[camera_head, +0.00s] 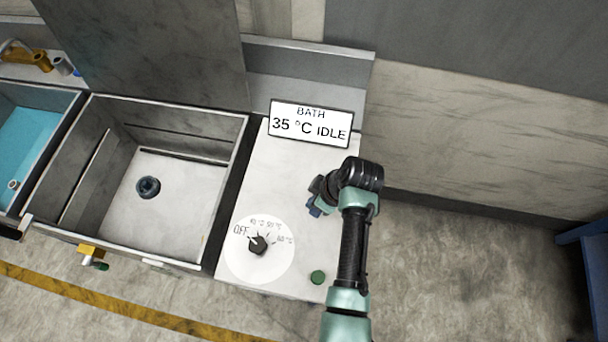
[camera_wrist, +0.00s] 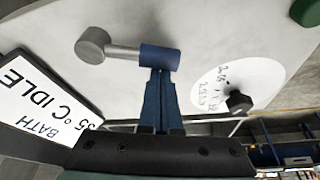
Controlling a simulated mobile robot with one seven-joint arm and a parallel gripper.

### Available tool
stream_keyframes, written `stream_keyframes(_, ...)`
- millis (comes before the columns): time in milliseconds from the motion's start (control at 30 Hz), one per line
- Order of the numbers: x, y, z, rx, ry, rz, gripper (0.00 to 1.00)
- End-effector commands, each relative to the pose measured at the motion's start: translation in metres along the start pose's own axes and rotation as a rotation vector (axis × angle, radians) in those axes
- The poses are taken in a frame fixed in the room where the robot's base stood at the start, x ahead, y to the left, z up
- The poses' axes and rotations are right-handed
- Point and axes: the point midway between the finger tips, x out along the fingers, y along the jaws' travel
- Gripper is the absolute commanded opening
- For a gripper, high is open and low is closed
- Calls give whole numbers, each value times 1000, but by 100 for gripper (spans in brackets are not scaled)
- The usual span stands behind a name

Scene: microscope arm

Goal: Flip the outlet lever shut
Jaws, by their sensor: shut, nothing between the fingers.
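A lever with a round grey pivot, a grey bar and a blue grip (camera_wrist: 160,58) shows in the wrist view, on the pale panel. My gripper (camera_wrist: 160,74) is shut and empty, its blue fingertips right at the edge of the blue grip; I cannot tell whether they touch. In the head view my gripper (camera_head: 314,208) is low over the white panel, largely behind my wrist, and the lever cannot be made out clearly there. A yellow valve fitting with a green tip (camera_head: 91,250) is on the front of the basin. No label shows which is the outlet.
A temperature dial (camera_head: 258,245) and a green button (camera_head: 318,277) are on the white panel. The display (camera_head: 311,123) reads BATH 35 °C IDLE. An empty grey basin (camera_head: 190,200) is to the left, with blue-green liquid (camera_head: 28,140) in another basin beyond it.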

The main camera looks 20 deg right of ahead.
Motion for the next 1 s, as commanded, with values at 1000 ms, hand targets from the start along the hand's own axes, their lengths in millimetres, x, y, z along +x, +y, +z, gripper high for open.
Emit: stream_keyframes(1000,-10,-1,26,-84,-3,-30,0)
